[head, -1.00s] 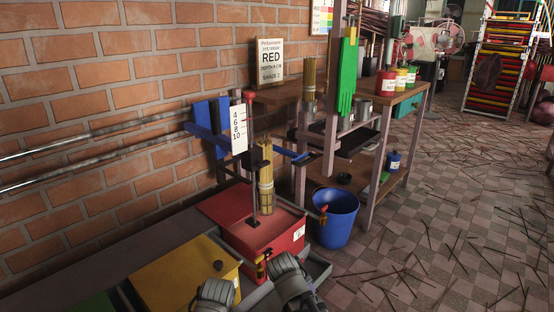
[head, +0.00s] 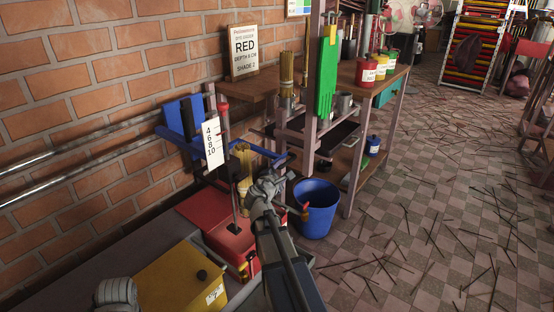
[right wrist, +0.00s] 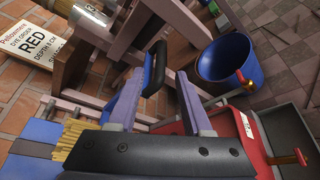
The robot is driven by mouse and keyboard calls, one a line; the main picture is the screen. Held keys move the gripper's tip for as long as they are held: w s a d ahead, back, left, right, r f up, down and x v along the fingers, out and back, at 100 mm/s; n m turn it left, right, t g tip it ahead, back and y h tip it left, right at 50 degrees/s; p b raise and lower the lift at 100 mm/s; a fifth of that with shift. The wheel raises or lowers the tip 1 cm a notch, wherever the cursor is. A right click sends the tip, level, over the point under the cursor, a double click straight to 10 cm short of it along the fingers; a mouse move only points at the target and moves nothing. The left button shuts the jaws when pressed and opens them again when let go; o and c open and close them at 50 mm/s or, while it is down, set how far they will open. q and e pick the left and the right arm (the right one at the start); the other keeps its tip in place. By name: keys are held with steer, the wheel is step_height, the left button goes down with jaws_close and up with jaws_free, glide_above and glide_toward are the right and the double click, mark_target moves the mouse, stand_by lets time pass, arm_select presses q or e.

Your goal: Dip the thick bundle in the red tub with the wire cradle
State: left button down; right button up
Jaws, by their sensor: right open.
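The red tub (head: 200,207) stands by the brick wall, its side also showing in the right wrist view (right wrist: 240,153). The thick tan bundle (head: 243,158) stands upright over it, partly hidden by my right gripper (head: 265,185). In the right wrist view the bundle's stick ends (right wrist: 70,140) show beside the gripper body. My right gripper is open, its fingers (right wrist: 157,92) either side of a black-and-blue handle (right wrist: 156,68); contact is unclear. I cannot tell whether this handle belongs to the wire cradle. A grey part of my left arm (head: 118,292) shows at lower left; its jaws are not visible.
A depth scale (head: 212,143) stands beside the bundle. A yellow tub (head: 180,280) is nearer, a blue bucket (head: 316,205) to the right. A wooden bench with pots and a green glove (head: 326,75) stands behind. Sticks litter the floor.

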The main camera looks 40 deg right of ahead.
mark_target(286, 164)
steer(key=shift+b+x, duration=0.85)
steer(key=shift+x, duration=3.1)
steer(key=shift+c, duration=0.3)
jaws_close()
